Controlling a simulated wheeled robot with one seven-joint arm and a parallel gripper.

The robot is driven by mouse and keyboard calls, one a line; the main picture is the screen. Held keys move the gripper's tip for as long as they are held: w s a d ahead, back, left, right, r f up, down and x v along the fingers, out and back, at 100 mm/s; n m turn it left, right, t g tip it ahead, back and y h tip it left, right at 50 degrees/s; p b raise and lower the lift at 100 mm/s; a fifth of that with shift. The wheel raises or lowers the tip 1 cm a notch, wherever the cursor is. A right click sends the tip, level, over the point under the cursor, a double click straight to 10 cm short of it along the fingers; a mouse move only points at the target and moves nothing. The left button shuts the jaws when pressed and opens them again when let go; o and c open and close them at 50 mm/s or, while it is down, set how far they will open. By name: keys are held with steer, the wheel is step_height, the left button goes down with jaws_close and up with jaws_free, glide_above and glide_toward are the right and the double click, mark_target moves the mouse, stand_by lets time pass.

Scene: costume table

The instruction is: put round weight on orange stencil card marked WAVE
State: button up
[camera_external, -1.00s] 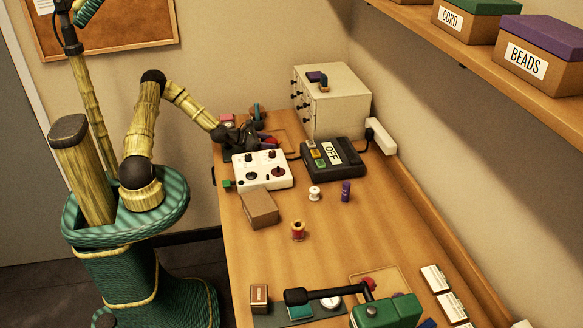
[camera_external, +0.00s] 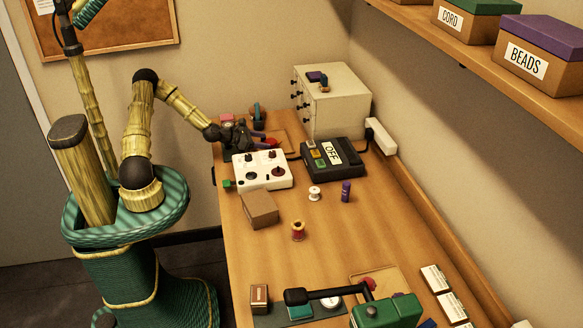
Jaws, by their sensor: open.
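My gripper (camera_external: 248,138) is at the far left of the table, low behind the white control box. It is open; its fingers are dark and small in this view. A red rounded thing (camera_external: 271,142) lies just right of the fingers, partly hidden by the boxes; I cannot tell whether it is the round weight. A round white-faced thing (camera_external: 330,302) lies at the front by the green press. I cannot make out an orange card marked WAVE. Things behind the gripper are partly hidden.
The white control box (camera_external: 262,170) and a black box marked OFF (camera_external: 333,157) stand close to my gripper. Behind them is a drawer cabinet (camera_external: 340,105). A brown box (camera_external: 259,209), spools (camera_external: 298,231) and a green press (camera_external: 387,311) stand nearer.

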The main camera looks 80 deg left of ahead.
steer(key=v, duration=0.9)
